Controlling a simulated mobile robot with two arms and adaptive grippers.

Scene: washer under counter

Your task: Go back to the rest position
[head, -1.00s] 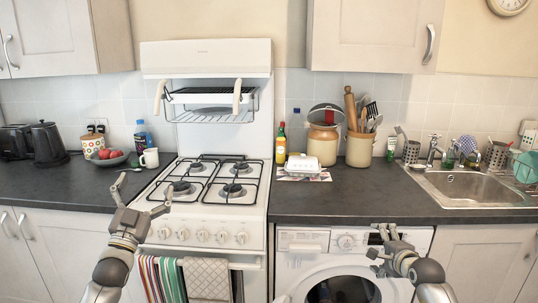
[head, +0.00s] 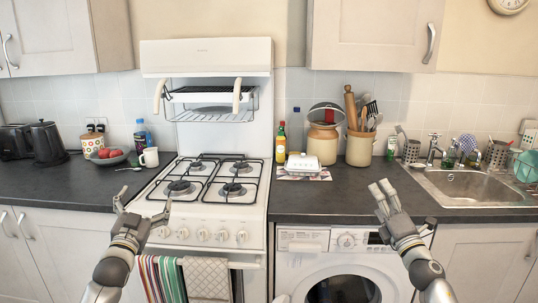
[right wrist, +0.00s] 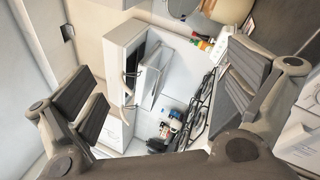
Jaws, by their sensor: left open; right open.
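My left gripper (head: 142,203) is open and empty in the head view, fingers pointing up, in front of the left part of the stove (head: 203,222). My right gripper (head: 380,188) is raised in front of the counter edge above the washing machine (head: 345,262), its fingers pointing up and left. In the right wrist view its two fingers (right wrist: 165,75) are spread wide apart with nothing between them. That view looks past the fingers, at a tilt, toward the stove and counter.
The dark counter (head: 330,205) runs along the wall with a sink (head: 470,186) at right. A white butter dish (head: 303,164), an oil bottle (head: 281,143) and a utensil jar (head: 360,148) stand behind. A fruit bowl (head: 108,160) is at left. The counter's front strip is clear.

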